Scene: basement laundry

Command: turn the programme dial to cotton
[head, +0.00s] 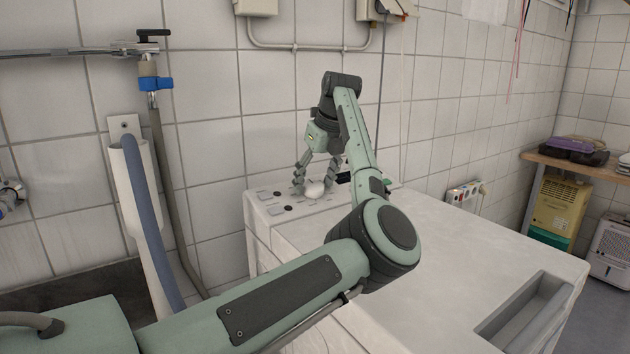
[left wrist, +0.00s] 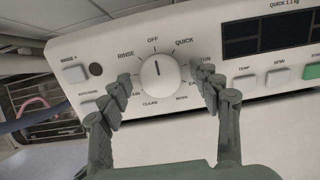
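The programme dial (left wrist: 160,73) is a round white knob on the washing machine's white control panel. Its dark pointer line points up, at OFF. Around it I read RINSE at upper left, QUICK at upper right and CLEAN below; some labels on the right and left are partly hidden by my fingers. In the head view the dial (head: 315,190) shows small and white under my left gripper (head: 315,179). In the left wrist view my left gripper (left wrist: 163,76) is open, with one finger on each side of the dial and visible gaps between them. My right gripper is not in view.
The panel carries a dark display (left wrist: 268,36) and several push buttons, including TEMP (left wrist: 245,81) and SPIN (left wrist: 279,77). The machine's pale top (head: 460,250) is mostly clear, with a recessed tray at its front right. A tiled wall (head: 270,140) stands close behind.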

